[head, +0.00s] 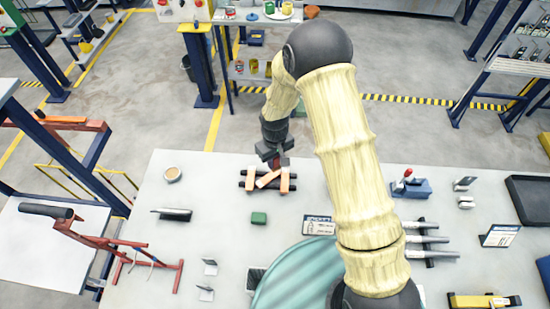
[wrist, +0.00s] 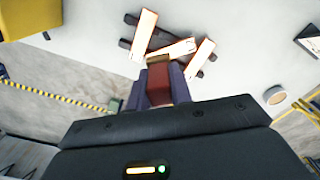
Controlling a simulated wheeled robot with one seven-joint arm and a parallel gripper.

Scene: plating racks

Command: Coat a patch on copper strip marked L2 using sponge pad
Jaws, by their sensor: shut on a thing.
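My gripper (head: 272,160) hangs over the copper strips at the back of the table. It is shut on a reddish-brown block with a tan tip, likely the sponge pad (wrist: 159,82). Three copper strips lie across two dark bars: a left one (head: 251,181), a slanted middle one (head: 268,178) and a right one (head: 285,181). In the wrist view the slanted strip (wrist: 172,50) is closest to the pad's tip; I cannot tell whether they touch. The other strips (wrist: 142,35) flank it. No L2 mark is readable, and I see no clear coated patch.
A small round dish (head: 172,174) stands left of the strips. Dark grey bars (head: 430,240) lie further right. The table between dish and green block is mostly clear.

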